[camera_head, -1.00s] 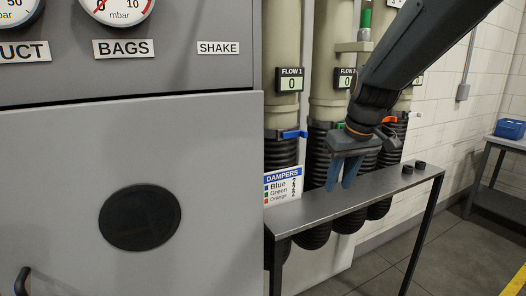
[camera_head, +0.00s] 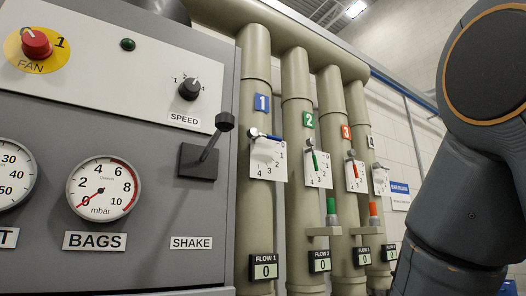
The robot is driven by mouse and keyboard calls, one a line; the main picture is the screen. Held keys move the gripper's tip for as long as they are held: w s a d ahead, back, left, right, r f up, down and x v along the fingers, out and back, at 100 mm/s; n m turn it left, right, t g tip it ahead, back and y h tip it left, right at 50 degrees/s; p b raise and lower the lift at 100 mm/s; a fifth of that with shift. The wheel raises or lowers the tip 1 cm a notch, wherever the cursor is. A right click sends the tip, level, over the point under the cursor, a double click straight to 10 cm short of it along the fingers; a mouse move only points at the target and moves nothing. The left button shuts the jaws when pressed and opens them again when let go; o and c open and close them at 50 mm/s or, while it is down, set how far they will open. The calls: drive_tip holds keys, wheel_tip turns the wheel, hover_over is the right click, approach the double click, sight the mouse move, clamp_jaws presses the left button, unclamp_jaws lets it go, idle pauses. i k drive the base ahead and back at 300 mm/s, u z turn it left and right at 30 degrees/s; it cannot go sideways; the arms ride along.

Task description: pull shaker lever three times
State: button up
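The shaker lever (camera_head: 212,145) is a dark lever with a black knob, rising up and to the right from a black block on the grey panel. The SHAKE label (camera_head: 191,243) is below it. Nothing touches the lever. My gripper is out of the picture. Only my large dark arm links show, along the right edge, well apart from the lever.
The panel also has a red FAN knob (camera_head: 36,43), a SPEED knob (camera_head: 190,89) and a BAGS gauge (camera_head: 104,188). Beige pipes with numbered damper dials (camera_head: 267,158) and flow displays (camera_head: 264,266) stand right of the panel. The space before the lever looks clear.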

sight(225, 121)
drive_tip(key=u, duration=0.15)
drive_tip(key=k, duration=0.2)
drive_tip(key=u, duration=0.55)
